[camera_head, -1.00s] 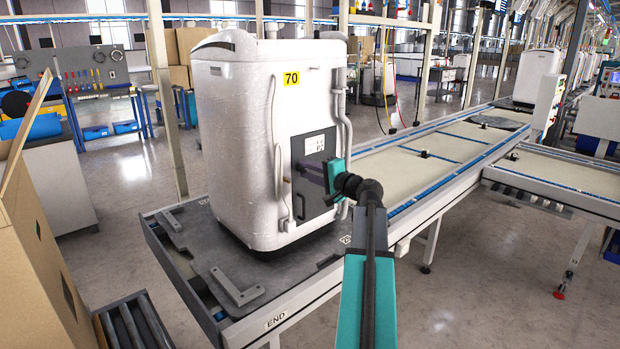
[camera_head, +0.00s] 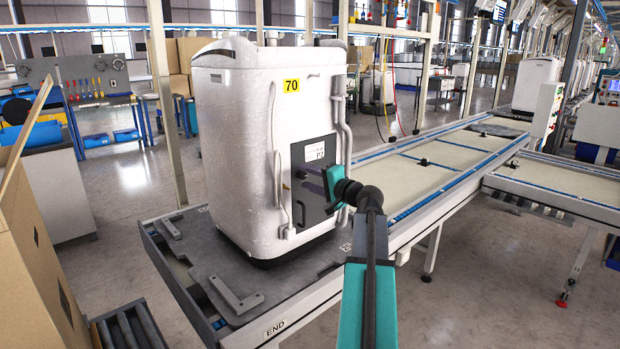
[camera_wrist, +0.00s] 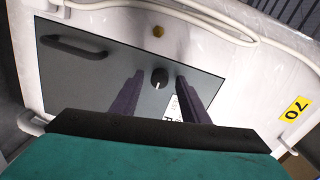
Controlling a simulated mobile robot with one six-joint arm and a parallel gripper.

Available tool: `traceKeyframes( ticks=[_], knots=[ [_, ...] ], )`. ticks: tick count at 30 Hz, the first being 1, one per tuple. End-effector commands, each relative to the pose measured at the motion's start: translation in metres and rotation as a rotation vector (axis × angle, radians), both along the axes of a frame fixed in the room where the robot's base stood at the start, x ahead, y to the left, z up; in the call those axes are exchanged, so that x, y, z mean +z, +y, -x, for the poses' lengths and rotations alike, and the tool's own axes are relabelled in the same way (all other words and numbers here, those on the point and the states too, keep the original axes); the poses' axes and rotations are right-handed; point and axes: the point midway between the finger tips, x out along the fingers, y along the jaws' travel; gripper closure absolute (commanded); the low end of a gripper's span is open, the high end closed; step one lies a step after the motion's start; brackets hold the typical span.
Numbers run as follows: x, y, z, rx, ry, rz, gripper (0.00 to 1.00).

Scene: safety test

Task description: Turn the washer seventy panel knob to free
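The washer (camera_head: 235,150) is a white, plastic-wrapped unit with a yellow "70" label (camera_head: 291,86), standing on the near end of a conveyor. Its dark grey panel (camera_head: 304,160) also shows in the wrist view (camera_wrist: 90,75), with a handle (camera_wrist: 75,46) at the upper left. The black round knob (camera_wrist: 160,78) has a pale pointer mark pointing down in the wrist view. My gripper (camera_wrist: 158,88) is open, its two dark fingers on either side of the knob with gaps, apparently not touching it. In the head view, my gripper (camera_head: 315,180) is close in front of the panel.
Pale hoses (camera_head: 345,120) run down the washer beside the panel. The conveyor (camera_head: 430,162) extends to the back right. A cardboard box (camera_head: 40,270) stands at the left. A grey bracket (camera_head: 236,295) lies on the platform's near part.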

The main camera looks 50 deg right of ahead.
Motion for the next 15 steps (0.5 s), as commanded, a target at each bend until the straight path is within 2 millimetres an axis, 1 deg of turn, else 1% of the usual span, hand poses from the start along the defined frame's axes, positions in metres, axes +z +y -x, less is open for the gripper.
traceKeyframes(
  ticks=[5,8,11,15],
  knots=[
    [0.000,0.000,0.002,0.000,0.000,-0.001,0.59],
    [0.000,0.001,0.006,0.000,0.000,-0.001,0.59],
    [0.000,0.002,0.013,0.001,0.000,0.000,0.59],
    [0.001,0.003,0.030,-0.002,0.000,0.000,0.59]
  ],
)
